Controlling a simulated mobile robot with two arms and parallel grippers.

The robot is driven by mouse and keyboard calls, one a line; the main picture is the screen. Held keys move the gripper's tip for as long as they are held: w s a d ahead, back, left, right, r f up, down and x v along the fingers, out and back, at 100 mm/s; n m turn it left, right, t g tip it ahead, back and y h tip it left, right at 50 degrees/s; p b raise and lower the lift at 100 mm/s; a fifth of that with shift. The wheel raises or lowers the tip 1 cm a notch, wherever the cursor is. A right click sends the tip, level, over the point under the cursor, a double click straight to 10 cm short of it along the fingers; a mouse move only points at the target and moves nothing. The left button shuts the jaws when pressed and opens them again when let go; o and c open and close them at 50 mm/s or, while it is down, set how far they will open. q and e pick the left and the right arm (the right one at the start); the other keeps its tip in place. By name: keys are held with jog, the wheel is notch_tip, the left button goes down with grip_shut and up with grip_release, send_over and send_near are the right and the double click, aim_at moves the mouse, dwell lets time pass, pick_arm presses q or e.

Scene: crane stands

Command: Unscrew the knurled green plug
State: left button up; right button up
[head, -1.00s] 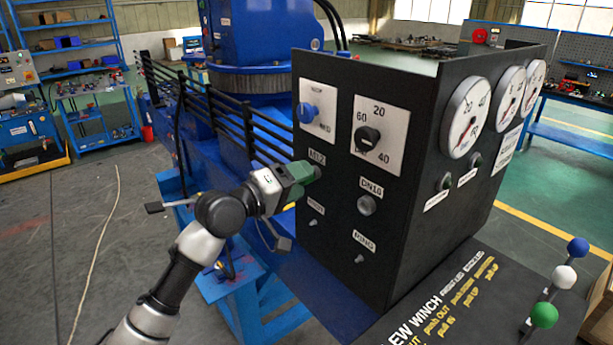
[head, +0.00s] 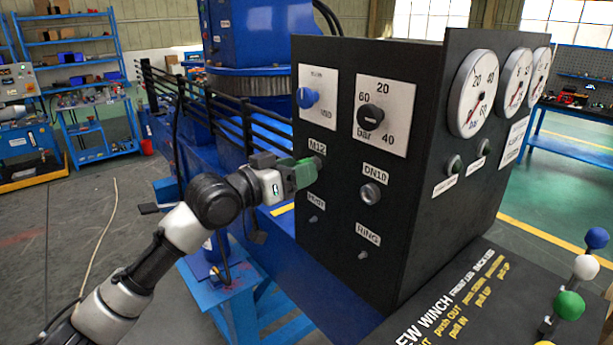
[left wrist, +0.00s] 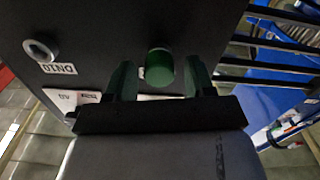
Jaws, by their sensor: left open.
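The green plug (left wrist: 159,68) sits on the black panel under the M12 label, its round end facing my left wrist camera. In the left wrist view my left gripper (left wrist: 160,80) is open, with one green finger on each side of the plug. A narrow dark gap shows on both sides, so the fingers are around it but apart from it. In the head view the left gripper (head: 301,173) reaches the panel from the left and mostly hides the plug. The knurling is too small to make out. My right gripper is out of view.
A metal DN10 fitting (head: 370,193) is right of the gripper. A black knob (head: 370,116) and a blue knob (head: 307,97) are above. Round gauges (head: 474,93) fill the panel's right face. Black rails (head: 230,120) run behind the arm. Coloured levers (head: 568,305) stand front right.

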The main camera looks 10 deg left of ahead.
pick_arm(q)
jog(key=m+p, duration=0.4)
jog(key=m, duration=1.6)
jog(key=shift+r+p, duration=0.15)
jog(key=shift+p, duration=0.15)
jog(key=shift+p, duration=0.3)
